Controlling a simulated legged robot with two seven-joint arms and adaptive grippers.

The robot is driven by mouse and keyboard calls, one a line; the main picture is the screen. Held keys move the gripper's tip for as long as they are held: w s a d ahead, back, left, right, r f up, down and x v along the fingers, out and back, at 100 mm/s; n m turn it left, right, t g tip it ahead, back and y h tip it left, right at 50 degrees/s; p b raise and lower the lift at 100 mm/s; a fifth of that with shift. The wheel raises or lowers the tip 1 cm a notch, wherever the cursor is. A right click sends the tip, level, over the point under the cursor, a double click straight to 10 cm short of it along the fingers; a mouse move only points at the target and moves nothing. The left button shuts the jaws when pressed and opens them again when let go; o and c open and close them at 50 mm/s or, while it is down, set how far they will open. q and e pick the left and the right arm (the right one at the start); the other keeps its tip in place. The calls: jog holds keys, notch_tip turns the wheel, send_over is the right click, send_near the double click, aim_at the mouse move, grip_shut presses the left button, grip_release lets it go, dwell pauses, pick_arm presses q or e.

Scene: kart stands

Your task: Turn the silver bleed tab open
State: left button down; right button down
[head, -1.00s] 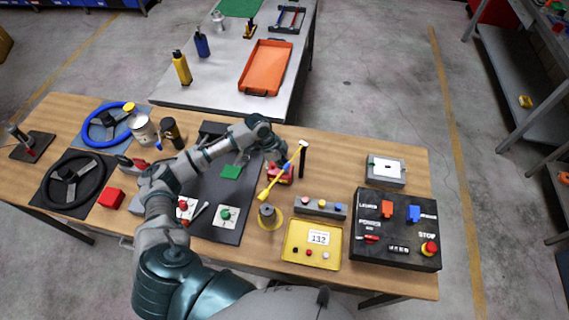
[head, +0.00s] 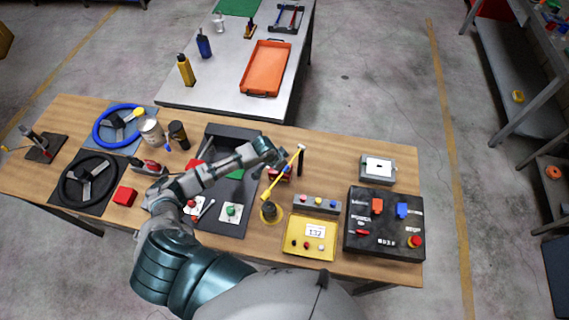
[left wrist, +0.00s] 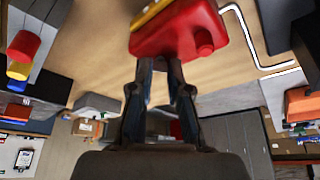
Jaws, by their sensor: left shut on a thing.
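In the left wrist view the two fingertips (left wrist: 161,62) meet the lower edge of a red part (left wrist: 178,32) with a short round stub. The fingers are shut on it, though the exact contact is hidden. A yellow bar (head: 286,177) slants beside the gripper, and a yellow strip (left wrist: 150,12) crosses above the red part. I cannot make out the silver bleed tab in either view. My right gripper is not in view.
Steering wheels (head: 90,180) fill the bench's left.

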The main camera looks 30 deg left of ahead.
pick_arm(q)
jog(key=shift+n+y, duration=0.3)
jog(key=shift+n, duration=0.5)
jog(key=c, duration=1.1)
grip_release()
jog(key=shift+s, duration=0.1)
jog(key=shift+a+r, duration=0.1)
jog(key=v, duration=1.1)
jog(key=shift+s+r, duration=0.25)
jog(key=shift+s, duration=0.05)
jog(key=shift+c, duration=0.4)
